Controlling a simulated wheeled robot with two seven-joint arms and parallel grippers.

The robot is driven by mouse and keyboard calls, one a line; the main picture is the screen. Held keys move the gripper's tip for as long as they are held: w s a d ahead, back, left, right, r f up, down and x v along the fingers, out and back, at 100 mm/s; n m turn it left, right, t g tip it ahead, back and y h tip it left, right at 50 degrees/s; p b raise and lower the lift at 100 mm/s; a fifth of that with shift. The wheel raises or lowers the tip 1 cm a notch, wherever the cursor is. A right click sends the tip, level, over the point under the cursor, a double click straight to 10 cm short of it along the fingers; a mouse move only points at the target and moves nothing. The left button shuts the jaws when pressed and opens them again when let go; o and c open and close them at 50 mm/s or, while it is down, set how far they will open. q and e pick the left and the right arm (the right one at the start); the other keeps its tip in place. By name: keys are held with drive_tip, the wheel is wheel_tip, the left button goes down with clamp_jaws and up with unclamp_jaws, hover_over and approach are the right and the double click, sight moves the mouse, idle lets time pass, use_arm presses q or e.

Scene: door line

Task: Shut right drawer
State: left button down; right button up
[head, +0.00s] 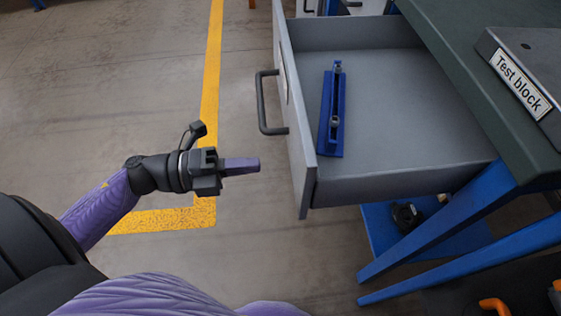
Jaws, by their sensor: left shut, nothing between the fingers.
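The right drawer (398,115) is a grey drawer pulled out from under a dark green bench top. Its front panel (298,125) faces left and carries a dark bar handle (264,102). A blue fixture with a metal rod (332,110) lies inside on the drawer floor. My left gripper (258,164) is shut and empty, pointing right. It is left of the front panel and below the handle in the picture, with a visible gap to both. My right gripper is not in view.
The dark green bench top (455,35) bears a grey box labelled "Test block" (522,85). Blue bench legs (440,222) and a blue lower shelf (385,240) with a dark round part (406,216) lie below the drawer. A yellow floor line (211,70) runs along open floor at left.

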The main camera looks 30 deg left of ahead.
sight(295, 161)
use_arm(q)
drive_tip(key=b+x, duration=0.1)
drive_tip(key=x, duration=0.3)
drive_tip(key=shift+w+d+f, duration=0.1)
drive_tip(key=shift+w+d, duration=0.05)
drive_tip(key=shift+d, duration=0.05)
drive_tip(key=shift+w+d, duration=0.25)
drive_tip(key=shift+d, duration=0.1)
drive_tip(key=shift+d, duration=0.1)
